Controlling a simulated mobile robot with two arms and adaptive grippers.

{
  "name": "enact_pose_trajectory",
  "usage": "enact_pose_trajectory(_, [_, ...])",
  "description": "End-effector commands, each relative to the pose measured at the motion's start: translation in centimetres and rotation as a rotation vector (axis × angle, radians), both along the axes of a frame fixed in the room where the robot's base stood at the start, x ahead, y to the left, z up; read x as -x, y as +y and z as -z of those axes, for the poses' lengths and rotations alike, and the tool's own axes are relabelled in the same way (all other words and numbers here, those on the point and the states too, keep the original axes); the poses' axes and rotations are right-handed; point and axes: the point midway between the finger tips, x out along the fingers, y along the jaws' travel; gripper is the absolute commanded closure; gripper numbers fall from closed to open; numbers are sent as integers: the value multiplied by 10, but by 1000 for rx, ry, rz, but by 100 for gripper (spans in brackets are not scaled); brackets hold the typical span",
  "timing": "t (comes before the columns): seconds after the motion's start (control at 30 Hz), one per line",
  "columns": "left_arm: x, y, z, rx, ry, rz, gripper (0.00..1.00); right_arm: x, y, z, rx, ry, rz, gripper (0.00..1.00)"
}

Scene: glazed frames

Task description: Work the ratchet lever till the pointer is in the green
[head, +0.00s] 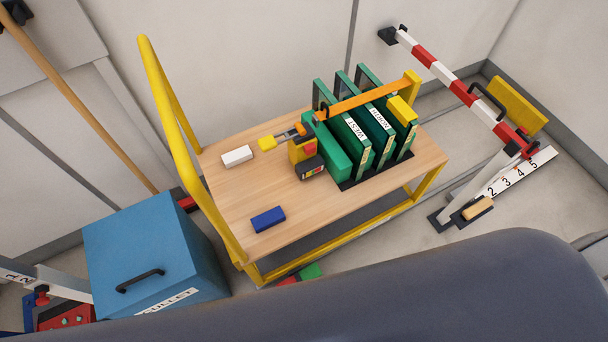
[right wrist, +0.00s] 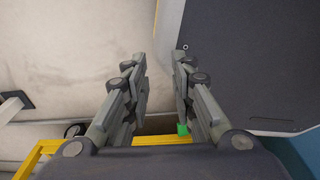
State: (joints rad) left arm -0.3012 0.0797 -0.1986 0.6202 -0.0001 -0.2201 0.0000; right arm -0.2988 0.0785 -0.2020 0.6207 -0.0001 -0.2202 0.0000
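The ratchet (head: 301,149) is a yellow and red body on the wooden-topped trolley (head: 225,190), at the left end of the orange strap (head: 360,100). Its lever (head: 267,143) has a yellow grip and points left, away from the green frames (head: 345,140). A small dark gauge (head: 312,168) with a pale and red face sits just below the ratchet. Its pointer is too small to read. My right gripper (right wrist: 160,62) shows only in the right wrist view, its fingers apart with nothing between them. My left gripper is in neither view.
A white block (head: 237,156) and a blue block (head: 268,219) lie on the trolley. Its tall yellow handle (head: 160,90) rises at the left. A blue cullet box (head: 150,240) stands at lower left. A red-white barrier (head: 450,78) stands right.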

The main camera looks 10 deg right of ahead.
Motion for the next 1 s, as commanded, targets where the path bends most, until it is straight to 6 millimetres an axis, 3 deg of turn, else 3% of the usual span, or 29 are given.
enact_pose_trajectory(0.07, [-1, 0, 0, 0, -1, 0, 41, 1, -2, 0, 2, 2, 0, 100])
enact_pose_trajectory(1.0, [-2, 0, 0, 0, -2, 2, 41, 2, -3, 0, 4, 2, 2, 100])
